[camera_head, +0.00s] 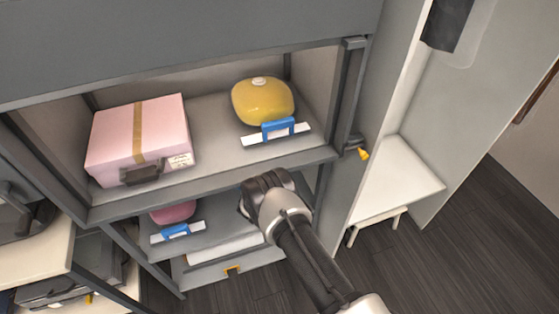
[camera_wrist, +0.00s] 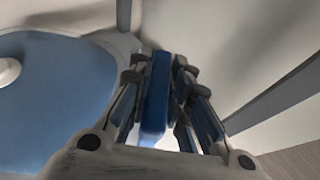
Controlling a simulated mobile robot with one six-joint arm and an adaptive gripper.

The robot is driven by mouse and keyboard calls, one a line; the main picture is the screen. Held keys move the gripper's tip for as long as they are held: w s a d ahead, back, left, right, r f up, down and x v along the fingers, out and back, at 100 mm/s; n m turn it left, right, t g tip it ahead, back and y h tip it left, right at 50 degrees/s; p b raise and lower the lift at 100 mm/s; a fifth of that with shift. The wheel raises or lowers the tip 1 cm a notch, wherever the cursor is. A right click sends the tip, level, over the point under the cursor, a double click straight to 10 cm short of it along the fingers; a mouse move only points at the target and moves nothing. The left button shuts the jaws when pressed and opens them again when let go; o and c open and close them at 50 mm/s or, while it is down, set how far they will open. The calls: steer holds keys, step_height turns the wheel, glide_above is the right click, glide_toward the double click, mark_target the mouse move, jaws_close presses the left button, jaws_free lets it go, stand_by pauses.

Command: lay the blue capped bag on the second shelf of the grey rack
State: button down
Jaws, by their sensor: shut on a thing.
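The blue capped bag (camera_wrist: 60,85) shows in the wrist view at the left, with a round white cap (camera_wrist: 8,70) at the frame's edge. My gripper (camera_wrist: 165,85) is shut on the bag's blue handle (camera_wrist: 155,100), which stands between the fingers. In the head view my gripper (camera_head: 266,192) reaches to the front of the grey rack (camera_head: 215,185), at the right part of the shelf (camera_head: 200,240) below the yellow bag's shelf. The blue bag is hidden in the head view. Whether it rests on that shelf I cannot tell.
The upper shelf holds a pink case (camera_head: 115,135) and a yellow capped bag (camera_head: 262,102) with a blue handle. A pink bag (camera_head: 173,212) with a blue handle is on the shelf below, at the left. A white bench (camera_head: 400,180) stands right of the rack.

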steer(key=shift+w, duration=0.25)
steer(key=shift+s+f+b, duration=0.2)
steer(key=shift+f+b, duration=0.4)
steer(key=shift+f, duration=0.1)
steer(key=shift+w+f+b, duration=0.1)
steer(key=shift+f+b, duration=1.5)
steer(key=shift+f, duration=1.4)
steer(key=c, duration=1.4)
jaws_free()
steer(key=shift+f, duration=0.15)
